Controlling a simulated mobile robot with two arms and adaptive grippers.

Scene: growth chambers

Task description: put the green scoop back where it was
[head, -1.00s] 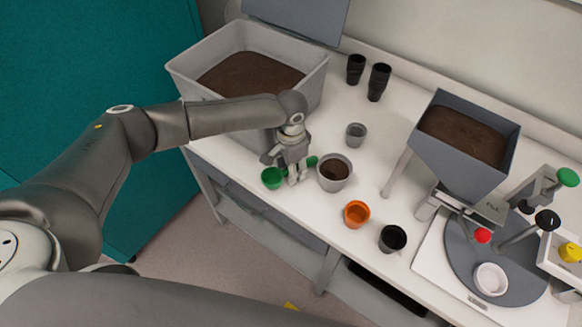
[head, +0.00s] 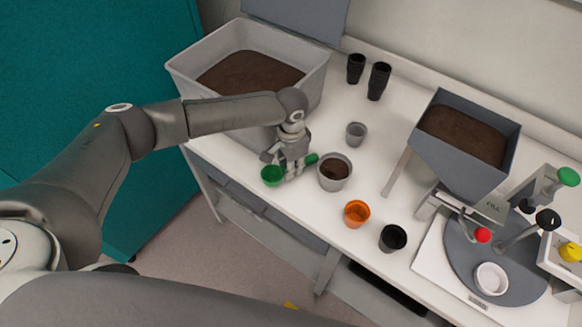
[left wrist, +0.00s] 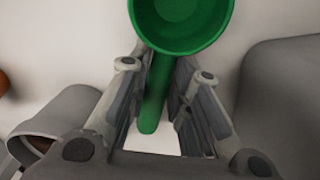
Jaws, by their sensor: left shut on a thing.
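The green scoop (head: 271,176) is near the front left edge of the white bench, with its cup to the left and its handle pointing right toward a grey pot. My left gripper (head: 291,174) is shut on the scoop's handle, just above or at the bench top; I cannot tell whether the scoop touches it. In the left wrist view, the green scoop (left wrist: 180,22) has its open cup at the top, and its handle runs down between the fingers of my left gripper (left wrist: 160,95). My right gripper is not in view.
A grey pot with soil (head: 335,172) stands close right of the gripper. A large soil bin (head: 315,85) is behind it. An orange pot (head: 356,214), a black pot (head: 392,238) and a small grey cup (head: 356,134) stand rightward. A soil hopper (head: 455,165) stands farther right.

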